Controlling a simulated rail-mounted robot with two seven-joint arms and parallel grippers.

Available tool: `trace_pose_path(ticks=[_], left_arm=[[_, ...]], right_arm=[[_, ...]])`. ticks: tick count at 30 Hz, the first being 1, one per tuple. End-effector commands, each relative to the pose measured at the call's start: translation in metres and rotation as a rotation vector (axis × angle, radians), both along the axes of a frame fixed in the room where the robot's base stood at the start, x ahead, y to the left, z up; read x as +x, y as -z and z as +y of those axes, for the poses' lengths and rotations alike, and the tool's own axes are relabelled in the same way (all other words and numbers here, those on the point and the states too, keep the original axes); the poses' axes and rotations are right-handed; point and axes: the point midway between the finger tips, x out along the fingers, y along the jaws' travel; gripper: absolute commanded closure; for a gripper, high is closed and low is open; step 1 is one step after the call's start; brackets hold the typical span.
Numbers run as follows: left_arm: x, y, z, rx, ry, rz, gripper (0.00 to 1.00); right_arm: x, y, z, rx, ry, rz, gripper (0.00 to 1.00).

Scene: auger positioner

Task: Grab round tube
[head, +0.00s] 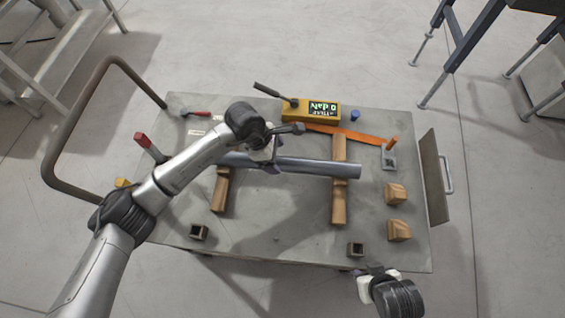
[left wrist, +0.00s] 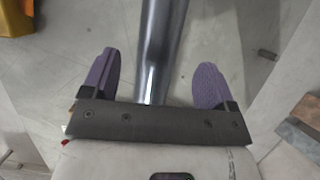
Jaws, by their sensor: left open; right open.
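The round tube (head: 315,168) is a grey metal pipe lying across two wooden supports on the table. My left gripper (head: 268,160) is over the left part of the tube and hides some of it in the head view. In the left wrist view the tube (left wrist: 155,50) runs between the two purple fingers of my open left gripper (left wrist: 155,82), with a gap on each side. My right gripper (head: 372,272) is at the table's front edge, away from the tube. Its fingers show only in small part.
The wooden supports (head: 339,200) stand on the grey table (head: 290,225). A yellow device with a green display (head: 312,110) and an orange strip (head: 350,133) lie behind the tube. Wooden blocks (head: 397,231) are at right.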

Motion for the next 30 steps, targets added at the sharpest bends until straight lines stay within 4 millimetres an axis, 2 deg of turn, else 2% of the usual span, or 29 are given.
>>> trace_pose_path(ticks=[5, 13, 22, 30], left_arm=[[-0.001, 0.011, -0.004, -0.003, 0.0, 0.003, 0.2], [-0.001, 0.044, -0.016, -0.002, -0.001, 0.004, 0.2], [-0.001, 0.048, -0.019, -0.002, 0.0, 0.0, 0.2], [-0.001, 0.048, -0.019, -0.002, 0.0, 0.001, 0.46]], right_arm=[[0.0, 0.004, 0.001, 0.005, 0.003, 0.0, 0.57], [0.0, 0.012, 0.003, 0.011, 0.006, 0.0, 0.57], [0.0, 0.012, 0.003, 0.008, 0.005, 0.0, 0.57], [0.0, 0.012, 0.0, 0.0, -0.001, 0.0, 0.57]])
